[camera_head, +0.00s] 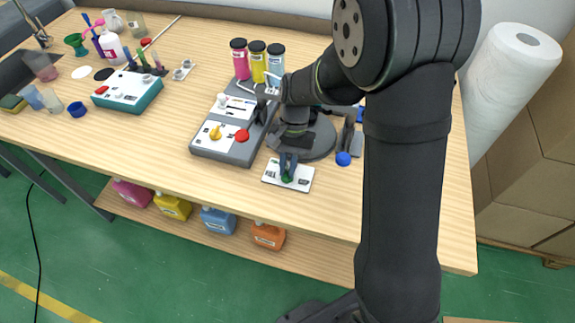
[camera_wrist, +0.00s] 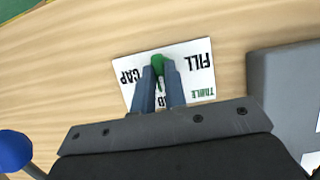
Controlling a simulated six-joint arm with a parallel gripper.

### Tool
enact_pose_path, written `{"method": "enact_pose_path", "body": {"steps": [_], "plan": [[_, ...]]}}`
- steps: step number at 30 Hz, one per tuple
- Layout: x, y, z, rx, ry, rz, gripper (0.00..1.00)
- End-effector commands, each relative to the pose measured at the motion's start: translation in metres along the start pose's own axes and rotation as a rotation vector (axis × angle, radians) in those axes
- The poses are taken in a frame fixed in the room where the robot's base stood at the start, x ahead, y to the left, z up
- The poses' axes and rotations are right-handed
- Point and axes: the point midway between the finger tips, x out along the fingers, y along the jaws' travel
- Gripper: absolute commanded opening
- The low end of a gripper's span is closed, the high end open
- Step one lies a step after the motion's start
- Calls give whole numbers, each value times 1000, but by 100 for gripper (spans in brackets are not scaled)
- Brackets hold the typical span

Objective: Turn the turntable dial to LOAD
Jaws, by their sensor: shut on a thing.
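The turntable dial is a small green knob (camera_head: 287,178) on a white label plate (camera_head: 302,183) near the table's front edge. In the wrist view the green knob (camera_wrist: 158,59) sits between my fingertips. My gripper (camera_head: 287,168), also in the wrist view (camera_wrist: 159,70), points down and is shut on the knob. The knob's pointing direction is hidden. The dark round turntable (camera_head: 322,145) lies just behind the plate, partly behind my arm.
A grey machine (camera_head: 228,148) with a yellow knob and red button stands left of the plate. Pink, yellow and blue bottles (camera_head: 258,62) stand behind it. The table's front left is clear.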

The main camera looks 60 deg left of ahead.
Motion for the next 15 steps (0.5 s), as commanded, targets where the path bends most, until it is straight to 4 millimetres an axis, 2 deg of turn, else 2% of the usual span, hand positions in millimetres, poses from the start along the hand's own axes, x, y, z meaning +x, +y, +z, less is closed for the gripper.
{"method": "enact_pose_path", "body": {"steps": [14, 15], "plan": [[0, 0, 0, 11, 1, -5, 0], [0, 0, 0, 11, 1, -5, 20]]}}
